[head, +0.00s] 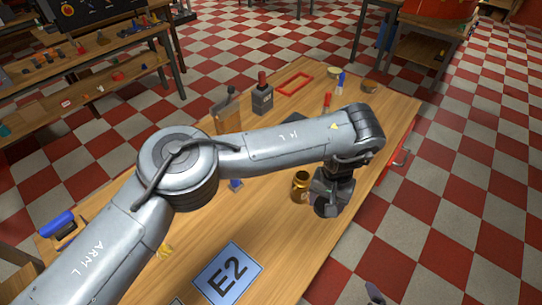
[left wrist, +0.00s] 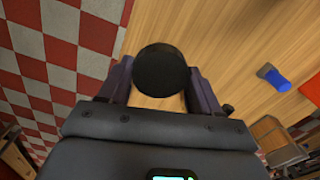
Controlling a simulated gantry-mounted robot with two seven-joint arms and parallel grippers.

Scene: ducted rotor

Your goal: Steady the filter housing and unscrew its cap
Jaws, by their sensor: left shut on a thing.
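My left gripper (head: 331,196) is low over the right part of the wooden table. In the left wrist view, its two fingers (left wrist: 160,88) are closed on the sides of a round black thing (left wrist: 162,68), seen end-on. This looks like the filter housing's cap end, but its body is hidden below. In the head view, the dark round shape at the gripper is mostly covered by the gripper. A gold can-like jar (head: 300,187) stands upright just left of the gripper. A small dark piece (head: 374,293) at the bottom edge may be my right gripper; its jaws cannot be made out.
A blue E2 plate (head: 228,274) lies at the front. A small blue item (head: 236,185) lies mid-table and a blue-handled one shows in the wrist view (left wrist: 274,78). A grey block with a red top (head: 262,97) and a red frame (head: 294,84) are at the back.

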